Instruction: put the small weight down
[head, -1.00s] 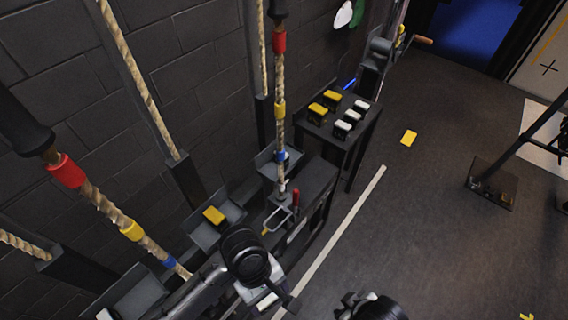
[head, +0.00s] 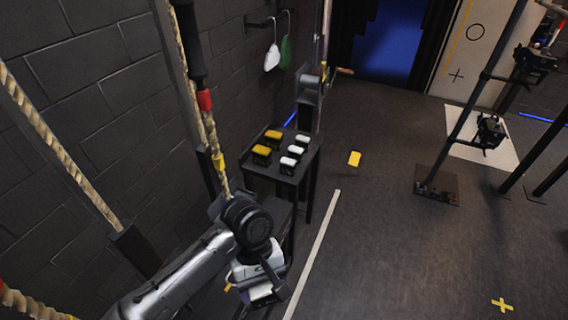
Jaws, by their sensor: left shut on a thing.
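My left gripper (head: 266,290) points down at the bottom middle of the head view, under my dark round wrist. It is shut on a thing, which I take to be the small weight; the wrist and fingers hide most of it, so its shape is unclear. A black stand (head: 262,172) is beyond the gripper, by the wall. On it are two yellow-topped blocks (head: 262,155) and three white-topped blocks (head: 288,165). The gripper is apart from them, on the near side. My right gripper is out of view.
A lower dark bench (head: 276,213) is partly hidden behind my left wrist. Ropes with coloured bands (head: 205,100) hang along the brick wall at left. A yellow piece (head: 354,158) is on the floor. Open floor lies right of the white line (head: 313,250); a black-based stand (head: 436,186) is farther right.

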